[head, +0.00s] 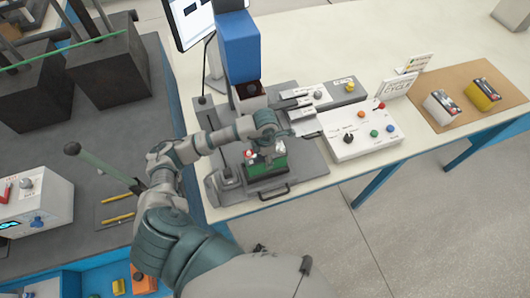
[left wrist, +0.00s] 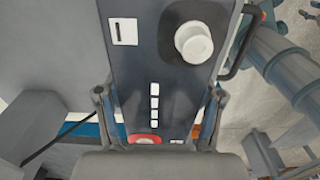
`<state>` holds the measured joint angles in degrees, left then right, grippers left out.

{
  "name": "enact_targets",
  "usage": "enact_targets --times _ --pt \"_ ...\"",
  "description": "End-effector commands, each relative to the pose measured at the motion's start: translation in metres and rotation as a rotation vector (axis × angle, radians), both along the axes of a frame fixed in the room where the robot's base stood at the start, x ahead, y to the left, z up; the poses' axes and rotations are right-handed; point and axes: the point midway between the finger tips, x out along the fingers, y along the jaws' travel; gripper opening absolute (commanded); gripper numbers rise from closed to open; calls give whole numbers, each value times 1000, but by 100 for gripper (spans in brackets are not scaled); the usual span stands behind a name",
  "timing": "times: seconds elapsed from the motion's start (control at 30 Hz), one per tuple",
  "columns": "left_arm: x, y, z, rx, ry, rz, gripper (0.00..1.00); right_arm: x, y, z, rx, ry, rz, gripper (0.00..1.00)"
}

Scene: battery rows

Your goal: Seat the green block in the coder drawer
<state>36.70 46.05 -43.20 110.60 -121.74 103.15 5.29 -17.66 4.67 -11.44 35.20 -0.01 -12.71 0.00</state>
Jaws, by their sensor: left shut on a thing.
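The green block (head: 266,169) is in the head view below my left wrist, over the grey coder drawer (head: 275,191) with its dark front handle. My left gripper (head: 263,147) points down onto it, partly hidden by my wrist. In the left wrist view my left gripper (left wrist: 159,95) has one finger along each side of a dark panel with a white knob, a row of light squares and a red button, seemingly the top of the block. The gripper is shut on the block. Whether the block rests fully in the drawer is hidden. My right gripper is not in view.
A tall blue housing (head: 238,48) stands behind the drawer. To the right are a white control box (head: 360,133) with coloured knobs and a brown mat (head: 457,110) with two batteries. A lever with a ball knob (head: 73,148) rises at left.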

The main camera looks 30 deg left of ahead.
Motion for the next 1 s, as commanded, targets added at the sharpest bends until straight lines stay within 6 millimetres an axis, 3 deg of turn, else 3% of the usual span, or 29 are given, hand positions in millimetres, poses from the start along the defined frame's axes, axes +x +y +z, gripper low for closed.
enact_targets --times 0.2,0.5,0.53,0.6,1.0 --pt "-1 0 -25 -1 -1 1 0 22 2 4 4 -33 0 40" --pt "0 1 -32 -1 -4 0 0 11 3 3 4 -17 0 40" --pt "-1 1 -34 0 0 -1 72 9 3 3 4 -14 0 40" --pt "-1 1 -34 0 0 0 90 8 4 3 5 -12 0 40" --pt "0 1 -31 -1 1 0 92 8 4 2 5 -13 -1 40"
